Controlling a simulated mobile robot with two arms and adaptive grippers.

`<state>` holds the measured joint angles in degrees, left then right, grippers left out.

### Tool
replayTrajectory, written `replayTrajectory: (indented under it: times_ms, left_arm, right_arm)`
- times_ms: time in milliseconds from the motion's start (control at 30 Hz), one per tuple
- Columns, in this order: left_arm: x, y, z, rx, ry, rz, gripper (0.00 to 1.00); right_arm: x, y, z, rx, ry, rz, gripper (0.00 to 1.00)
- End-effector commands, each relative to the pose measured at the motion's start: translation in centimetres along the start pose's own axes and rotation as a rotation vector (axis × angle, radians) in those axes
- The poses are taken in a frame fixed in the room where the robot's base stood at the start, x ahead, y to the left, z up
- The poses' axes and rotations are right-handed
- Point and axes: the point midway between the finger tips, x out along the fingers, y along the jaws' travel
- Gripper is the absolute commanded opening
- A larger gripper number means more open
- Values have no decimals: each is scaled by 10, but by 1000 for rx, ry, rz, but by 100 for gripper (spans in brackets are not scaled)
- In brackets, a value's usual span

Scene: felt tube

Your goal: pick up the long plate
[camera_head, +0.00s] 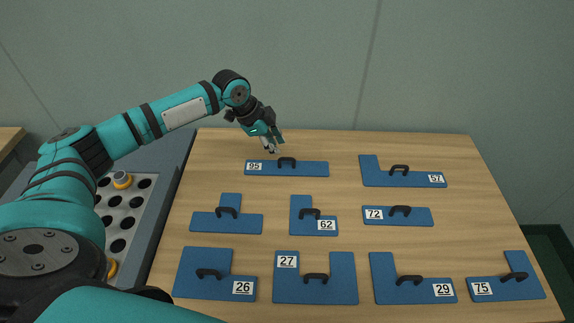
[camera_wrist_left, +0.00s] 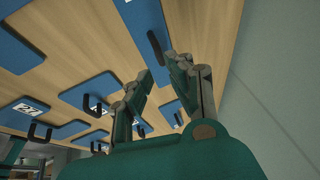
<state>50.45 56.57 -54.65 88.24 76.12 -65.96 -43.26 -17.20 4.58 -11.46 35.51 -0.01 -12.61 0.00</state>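The long plate (camera_head: 310,170) is a blue straight bar marked 95. It lies at the back left of the wooden table and has a black handle (camera_head: 287,160) in its middle. My left gripper (camera_head: 271,150) is just behind and above the plate, left of the handle, and looks empty. In the left wrist view its two fingertips (camera_wrist_left: 160,66) are apart. A blue plate with a black handle (camera_wrist_left: 156,45), apparently the long one, shows beyond them, with no finger around the handle. My right gripper is not in view.
A shorter straight plate (camera_head: 382,216) marked 72 and an L-shaped plate (camera_head: 372,175) marked 57 lie to the right. Several other handled blue plates fill the front rows. A grey holed rack (camera_head: 122,217) stands left of the table. The wall is behind.

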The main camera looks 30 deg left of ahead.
Motion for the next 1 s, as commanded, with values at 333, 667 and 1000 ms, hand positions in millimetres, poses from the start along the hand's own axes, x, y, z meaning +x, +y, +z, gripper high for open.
replayTrajectory:
  times_ms: [333, 667, 1000]
  left_arm:
    - [37, 0, 0, 0, 0, 0, 19]
    - [80, 2, 0, 0, 0, 1, 19]
    - [86, 2, 1, 0, 0, -1, 14]
  right_arm:
    - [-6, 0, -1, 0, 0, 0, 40]
    - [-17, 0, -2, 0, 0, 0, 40]
    - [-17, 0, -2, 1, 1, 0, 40]
